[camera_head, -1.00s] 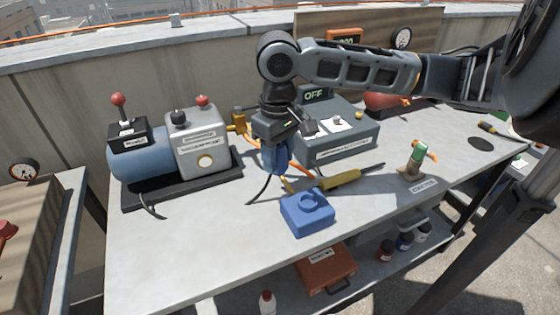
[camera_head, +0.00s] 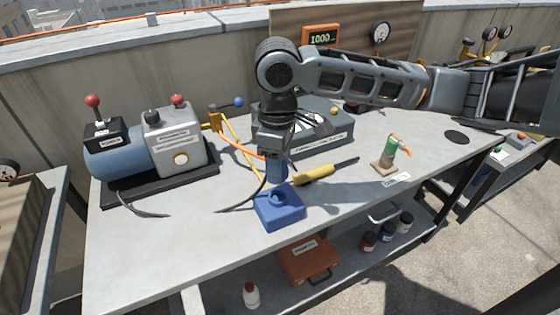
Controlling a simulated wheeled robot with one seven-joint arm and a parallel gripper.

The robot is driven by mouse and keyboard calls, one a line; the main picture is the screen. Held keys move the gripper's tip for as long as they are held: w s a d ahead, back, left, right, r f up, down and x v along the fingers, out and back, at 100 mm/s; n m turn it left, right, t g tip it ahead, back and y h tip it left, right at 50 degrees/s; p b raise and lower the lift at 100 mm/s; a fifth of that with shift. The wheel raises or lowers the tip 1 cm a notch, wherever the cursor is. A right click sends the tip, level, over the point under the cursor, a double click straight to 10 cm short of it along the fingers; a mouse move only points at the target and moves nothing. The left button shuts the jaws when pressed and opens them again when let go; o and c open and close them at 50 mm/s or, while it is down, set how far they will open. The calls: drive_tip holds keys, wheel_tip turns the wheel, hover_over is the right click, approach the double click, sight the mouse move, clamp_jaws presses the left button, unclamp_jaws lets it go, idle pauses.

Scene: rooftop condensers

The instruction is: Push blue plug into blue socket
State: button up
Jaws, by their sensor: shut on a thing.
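The blue socket (camera_head: 279,212) is a blue block with a raised round opening on top, standing at the front middle of the grey table. The blue plug (camera_head: 277,170) points down from my gripper (camera_head: 274,152), which is shut on it. The plug is just behind and above the socket as seen here. Its lower end is close to the socket's back edge, and I cannot tell whether they touch. A dark cable runs from the plug down to the left onto the table. The fingertips are partly hidden by the gripper body.
A vacuum pump (camera_head: 160,150) stands at left, a grey box (camera_head: 318,134) behind the arm, and a small green-and-orange valve (camera_head: 390,150) at right. The table's front left is clear. A red toolbox (camera_head: 309,262) is on the shelf below.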

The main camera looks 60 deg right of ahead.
drive_tip(key=shift+f+b, duration=1.6)
drive_tip(key=shift+f, duration=0.4)
drive_tip(key=shift+f+b, duration=0.6)
drive_tip(key=shift+f, duration=0.65)
idle(0.8)
drive_tip(key=o, duration=1.2)
drive_tip(key=shift+c, duration=0.2)
drive_tip(key=shift+r, duration=0.1)
